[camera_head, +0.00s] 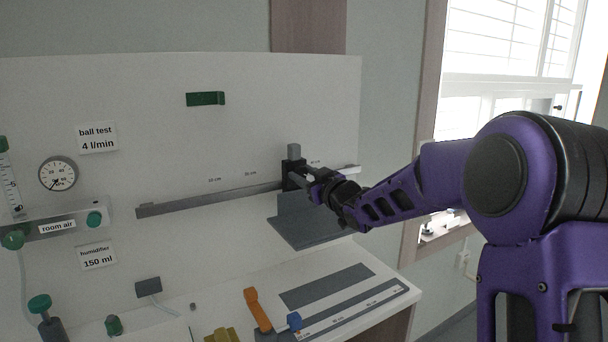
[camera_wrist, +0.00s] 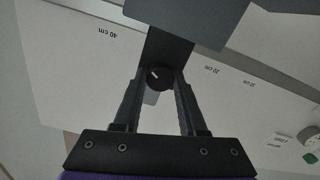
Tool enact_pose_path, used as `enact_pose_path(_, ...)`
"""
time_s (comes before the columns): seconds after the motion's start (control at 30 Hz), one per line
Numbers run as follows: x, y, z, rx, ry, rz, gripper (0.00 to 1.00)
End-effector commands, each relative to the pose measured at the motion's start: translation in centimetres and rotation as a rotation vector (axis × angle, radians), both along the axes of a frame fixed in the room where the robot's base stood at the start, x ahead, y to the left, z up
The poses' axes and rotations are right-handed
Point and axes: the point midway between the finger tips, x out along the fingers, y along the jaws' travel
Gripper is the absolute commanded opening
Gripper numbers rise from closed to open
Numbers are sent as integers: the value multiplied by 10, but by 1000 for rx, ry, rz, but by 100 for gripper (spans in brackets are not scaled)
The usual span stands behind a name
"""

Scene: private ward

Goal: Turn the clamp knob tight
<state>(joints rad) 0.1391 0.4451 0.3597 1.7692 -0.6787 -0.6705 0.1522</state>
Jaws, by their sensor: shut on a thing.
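The clamp (camera_head: 289,174) is a dark block with a grey post on top, mounted on the horizontal metal rail (camera_head: 210,199) toward its right end. The clamp knob (camera_wrist: 156,77) is small, round and black with a white mark; it shows in the wrist view between the fingertips. My gripper (camera_head: 308,178) reaches the clamp from the right and is shut on the knob, one finger on each side. In the wrist view my gripper (camera_wrist: 158,82) hides part of the knob's edge. The knob itself is hidden in the head view.
A grey angled plate (camera_head: 310,228) sits just below the clamp and gripper. The white back panel (camera_head: 150,90) stands close behind the rail. A bench below holds an orange-handled item (camera_head: 258,310) and small fittings. A window is behind my arm at right.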

Motion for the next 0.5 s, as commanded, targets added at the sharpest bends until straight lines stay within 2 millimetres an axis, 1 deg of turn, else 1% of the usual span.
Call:
enact_pose_path(0.17, 0, 1, 1, 2, -2, 1, 0)
enact_pose_path(0.2, 0, 1, 1, 2, -2, 1, 44)
enact_pose_path(0.33, 0, 1, 1, 1, -2, 0, 68)
enact_pose_path(0.37, 0, 0, 1, 1, -2, 0, 71)
enact_pose_path(0.5, 0, 0, 1, 1, -1, 0, 71)
